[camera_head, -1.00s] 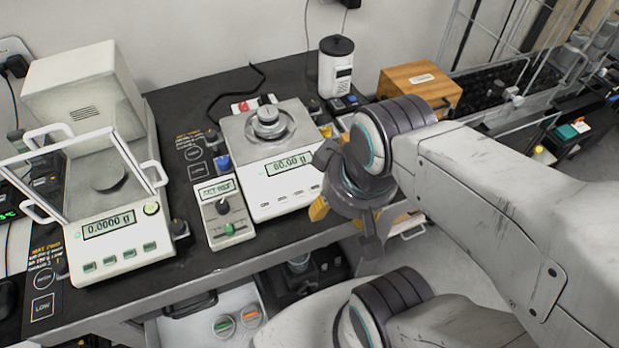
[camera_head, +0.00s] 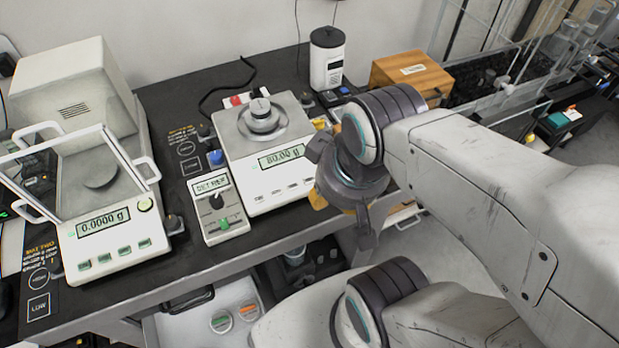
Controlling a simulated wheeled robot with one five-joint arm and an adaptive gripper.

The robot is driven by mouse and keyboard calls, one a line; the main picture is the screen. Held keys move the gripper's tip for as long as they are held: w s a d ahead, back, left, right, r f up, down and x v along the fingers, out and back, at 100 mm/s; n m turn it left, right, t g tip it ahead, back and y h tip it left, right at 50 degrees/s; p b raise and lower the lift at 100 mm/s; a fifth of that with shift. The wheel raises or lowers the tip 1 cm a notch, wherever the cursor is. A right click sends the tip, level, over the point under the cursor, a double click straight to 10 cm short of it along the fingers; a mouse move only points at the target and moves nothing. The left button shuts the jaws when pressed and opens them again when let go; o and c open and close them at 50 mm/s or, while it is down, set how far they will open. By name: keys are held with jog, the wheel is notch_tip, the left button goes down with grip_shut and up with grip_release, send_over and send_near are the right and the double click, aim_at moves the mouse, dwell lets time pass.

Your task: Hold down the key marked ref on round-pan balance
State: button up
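The middle balance (camera_head: 281,193) has a white body, a metal pan with a round weight (camera_head: 262,117) on it, a lit display that seems to read 80.00 g, and a row of small front keys. The left balance (camera_head: 107,257) has a glass shield, a dark round pan (camera_head: 101,174), a 0.0000 g display and several green keys. No key label is legible, so I cannot tell which is ref. My gripper (camera_head: 340,192) is right of the middle balance's front corner, with its fingers spread apart and nothing visible between them. It partly hides that corner.
A control box (camera_head: 218,212) with a knob and green switch stands between the balances. A white canister (camera_head: 327,62) and a wooden box (camera_head: 410,75) stand at the back. The dark table's (camera_head: 190,258) front edge runs below the balances. Yellow items are partly hidden behind my gripper.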

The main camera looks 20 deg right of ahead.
grip_shut()
dwell(1.2)
